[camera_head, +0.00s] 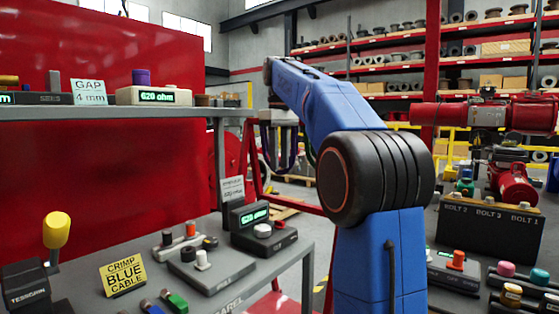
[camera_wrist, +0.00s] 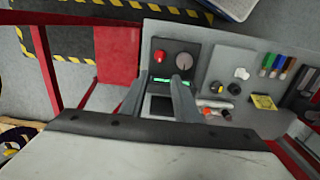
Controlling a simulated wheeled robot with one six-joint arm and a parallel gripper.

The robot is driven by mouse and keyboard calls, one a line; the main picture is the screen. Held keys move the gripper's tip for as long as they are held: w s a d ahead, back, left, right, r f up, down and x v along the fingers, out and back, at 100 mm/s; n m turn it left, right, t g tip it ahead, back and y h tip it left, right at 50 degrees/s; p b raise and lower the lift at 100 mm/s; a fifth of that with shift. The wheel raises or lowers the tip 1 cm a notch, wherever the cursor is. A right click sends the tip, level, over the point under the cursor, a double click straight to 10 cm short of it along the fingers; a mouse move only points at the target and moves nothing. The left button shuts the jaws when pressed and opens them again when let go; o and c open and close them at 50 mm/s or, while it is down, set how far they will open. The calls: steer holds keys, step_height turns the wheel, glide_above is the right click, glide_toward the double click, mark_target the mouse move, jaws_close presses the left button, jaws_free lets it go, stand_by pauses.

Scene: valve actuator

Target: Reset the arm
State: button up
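My blue arm (camera_head: 360,170) is raised and bent in the middle of the head view, with its far end reaching up and back above the bench. My gripper (camera_wrist: 160,82) shows in the wrist view as two grey fingers standing apart, with nothing seen between them but the bench equipment below. It is over a grey device with a red knob (camera_wrist: 160,56), a grey knob (camera_wrist: 184,61) and a green display. Whether the fingers touch anything is unclear, but they seem to be above it.
The lower bench (camera_head: 300,262) holds a device with a green display (camera_head: 255,216), a yellow crimp sign (camera_head: 123,274) and a yellow-topped lever (camera_head: 56,230). An upper shelf (camera_head: 60,112) stands at left. Red valve machinery (camera_head: 485,115) and a bolt box (camera_head: 488,232) are at right.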

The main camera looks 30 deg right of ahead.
stand_by(0.4)
steer(key=s+a+f+m+t, duration=0.1)
steer(key=s+a+f, duration=0.4)
steer(key=s+f, duration=0.5)
steer(key=s+a+f+m+t, duration=0.1)
steer(key=s+a+f, duration=0.4)
steer(key=s+f, duration=0.5)
steer(key=s+a+f+m+t, duration=0.1)
steer(key=s+a+f, duration=0.4)
steer(key=s+f, duration=0.6)
step_height(320, 180, down, 5)
steer(key=shift+a+r+m+t, duration=0.2)
steer(key=shift+m+t, duration=0.2)
steer(key=shift+t, duration=0.5)
